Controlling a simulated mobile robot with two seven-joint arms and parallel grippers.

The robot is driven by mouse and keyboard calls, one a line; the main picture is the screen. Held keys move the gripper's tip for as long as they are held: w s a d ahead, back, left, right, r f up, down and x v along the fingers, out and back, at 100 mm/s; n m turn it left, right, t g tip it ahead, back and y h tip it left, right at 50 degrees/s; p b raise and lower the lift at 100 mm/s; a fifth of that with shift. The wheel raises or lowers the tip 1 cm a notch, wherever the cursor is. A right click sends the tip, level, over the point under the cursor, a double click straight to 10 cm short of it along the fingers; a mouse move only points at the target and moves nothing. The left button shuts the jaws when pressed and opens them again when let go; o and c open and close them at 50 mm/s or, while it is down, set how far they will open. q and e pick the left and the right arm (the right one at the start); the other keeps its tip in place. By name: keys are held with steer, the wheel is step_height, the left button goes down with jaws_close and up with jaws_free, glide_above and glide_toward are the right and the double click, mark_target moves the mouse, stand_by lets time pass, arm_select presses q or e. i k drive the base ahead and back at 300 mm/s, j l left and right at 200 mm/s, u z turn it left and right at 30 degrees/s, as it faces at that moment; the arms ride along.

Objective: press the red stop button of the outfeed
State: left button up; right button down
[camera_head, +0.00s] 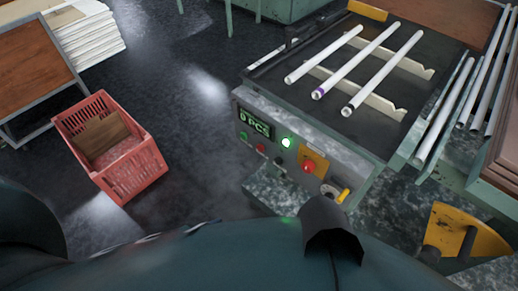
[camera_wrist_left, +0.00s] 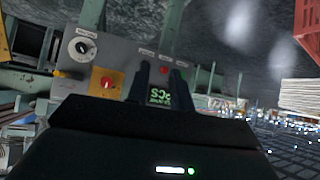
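The outfeed's control panel (camera_head: 295,160) faces me below the table top. A large red button (camera_head: 308,167) sits on a yellow plate; it also shows in the left wrist view (camera_wrist_left: 107,85). A smaller red button (camera_head: 260,148) sits left of it, near a small green button (camera_head: 243,135); it also shows in the left wrist view (camera_wrist_left: 165,70). I cannot read the labels. In the left wrist view my left gripper (camera_wrist_left: 161,75) is open and empty, its dark fingers in front of the display and pointing at the panel, apparently apart from it. My right gripper is in neither view.
The display (camera_head: 254,122) reads 0 PCS, and a green lamp (camera_head: 287,142) is lit beside it. A red crate (camera_head: 133,172) stands on the floor at left.

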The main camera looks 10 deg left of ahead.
mark_target(261, 148)
steer(key=j+z, duration=0.25)
steer(key=z, duration=0.2)
steer(key=k+j+z, duration=0.15)
steer(key=z, duration=0.25)
